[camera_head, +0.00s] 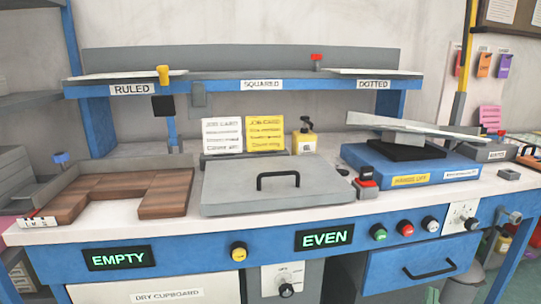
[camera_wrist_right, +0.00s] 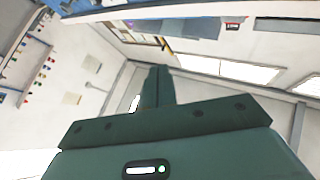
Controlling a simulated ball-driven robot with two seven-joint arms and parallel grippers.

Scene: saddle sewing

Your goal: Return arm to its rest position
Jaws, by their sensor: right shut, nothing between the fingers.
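My right gripper (camera_wrist_right: 158,72) shows in the right wrist view as a dark green body with its fingers together. It is shut and empty, and it points up toward the room's walls and ceiling, away from the bench. Neither of my grippers can be made out in the head view. My left gripper is in neither view.
The workbench (camera_head: 330,222) holds a grey lidded plate with a black handle (camera_head: 278,176), brown blocks (camera_head: 165,194) at left and a blue device (camera_head: 415,172) at right. A blue shelf (camera_head: 225,86) stands behind. The bench's front strip is mostly clear.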

